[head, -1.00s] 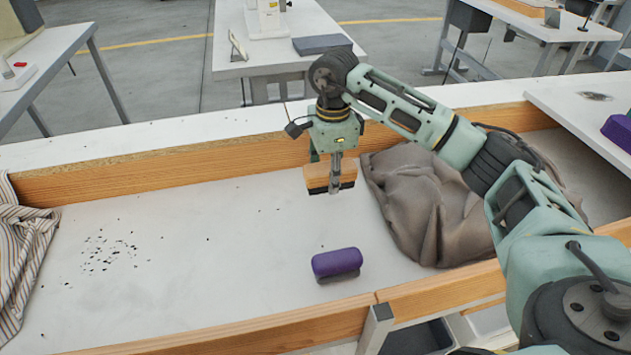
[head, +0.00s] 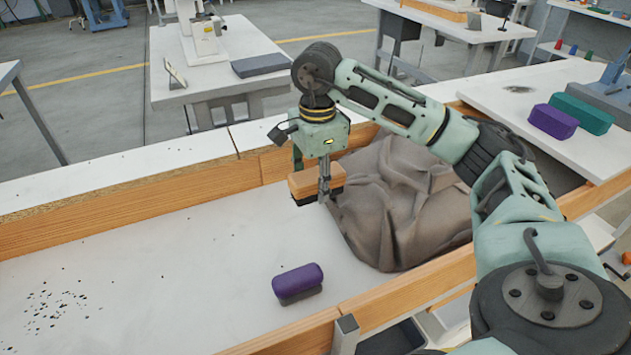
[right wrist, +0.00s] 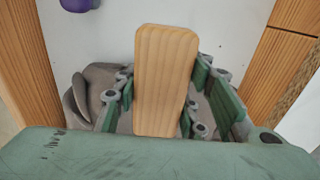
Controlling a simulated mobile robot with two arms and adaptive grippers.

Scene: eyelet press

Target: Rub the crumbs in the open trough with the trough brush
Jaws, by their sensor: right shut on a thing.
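The trough brush (head: 312,183), a light wooden block with dark bristles underneath, is held by my right gripper (head: 324,188) in the head view. The gripper is shut on it, with the brush raised above the trough floor near the back wall, beside the brown cloth. In the right wrist view the wooden back of the brush (right wrist: 165,80) sits between the green fingers. The dark crumbs (head: 55,308) lie scattered on the pale floor of the open trough (head: 190,265) at the far left, well apart from the brush. My left gripper is out of view.
A purple block with a grey underside (head: 298,282) lies on the trough floor. A crumpled brown cloth (head: 400,205) fills the trough's right part. Wooden walls (head: 130,205) bound the trough. Purple (head: 550,121) and green (head: 582,113) blocks stand on the right-hand table.

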